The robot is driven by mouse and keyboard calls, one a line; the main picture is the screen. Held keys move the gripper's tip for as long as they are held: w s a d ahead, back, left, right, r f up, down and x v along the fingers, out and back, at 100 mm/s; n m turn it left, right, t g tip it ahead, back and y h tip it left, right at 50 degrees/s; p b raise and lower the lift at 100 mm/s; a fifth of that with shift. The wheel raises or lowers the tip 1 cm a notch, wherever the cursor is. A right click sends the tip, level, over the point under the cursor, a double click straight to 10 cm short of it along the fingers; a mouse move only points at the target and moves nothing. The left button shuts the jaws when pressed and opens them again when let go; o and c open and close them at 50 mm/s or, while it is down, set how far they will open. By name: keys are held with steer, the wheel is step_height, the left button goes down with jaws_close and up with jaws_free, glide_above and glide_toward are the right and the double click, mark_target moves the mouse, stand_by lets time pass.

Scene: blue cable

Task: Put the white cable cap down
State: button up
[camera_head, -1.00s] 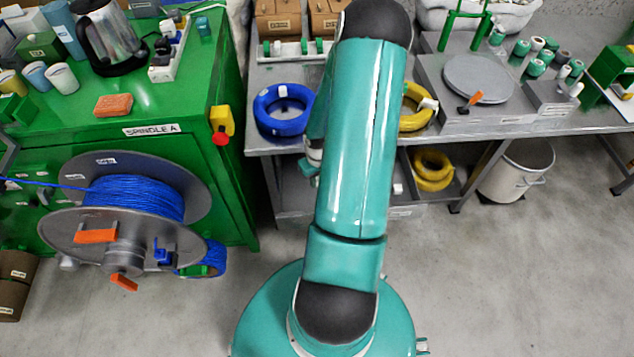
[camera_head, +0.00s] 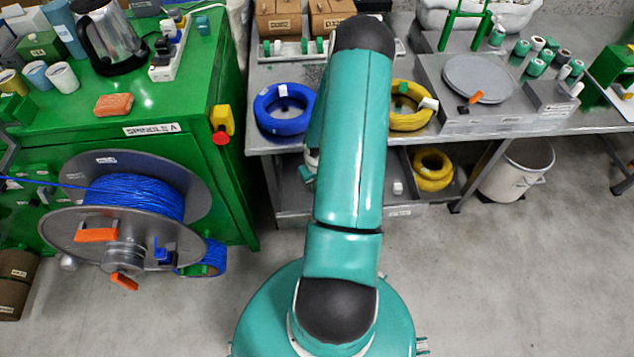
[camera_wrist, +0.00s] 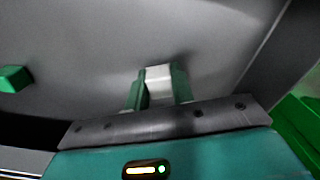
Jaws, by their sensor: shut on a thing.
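In the wrist view, my gripper (camera_wrist: 159,88) has its two green fingers closed on the white cable cap (camera_wrist: 158,72). The cap is a small pale block between the fingertips, over a grey surface (camera_wrist: 200,35). Whether the cap touches that surface I cannot tell. In the head view my arm hides the gripper and the cap.
A green block (camera_wrist: 14,79) lies on the left in the wrist view. In the head view, a blue cable coil (camera_head: 285,108) and a yellow coil (camera_head: 408,106) lie on the grey bench (camera_head: 560,125). The green spindle cabinet (camera_head: 170,105) with its blue cable reel (camera_head: 135,197) stands left.

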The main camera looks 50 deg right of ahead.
steer(key=shift+f, duration=0.25)
steer(key=o, duration=0.9)
steer(key=shift+o, duration=0.2)
steer(key=shift+r, duration=0.1)
step_height(320, 180, up, 12)
steer(key=w+a+r+n+t+h, duration=0.1)
steer(key=w+a+r, duration=0.2)
steer(key=a+r, duration=0.7)
steer(key=w+a+r+n+t+h, duration=0.15)
steer(key=w+a+r, duration=0.35)
steer(key=r, duration=0.9)
steer(key=s+a+r+n+t+y, duration=0.1)
steer(key=s+a+r, duration=0.4)
steer(key=a, duration=0.5)
steer(key=s+a+r+n+t+y, duration=0.1)
steer(key=s+a+r, duration=0.4)
steer(key=a, duration=0.5)
step_height(320, 180, up, 3)
steer(key=shift+s+a+f+n+t, duration=0.15)
steer(key=shift+s+a+n+t, duration=0.15)
steer(key=shift+t, duration=0.25)
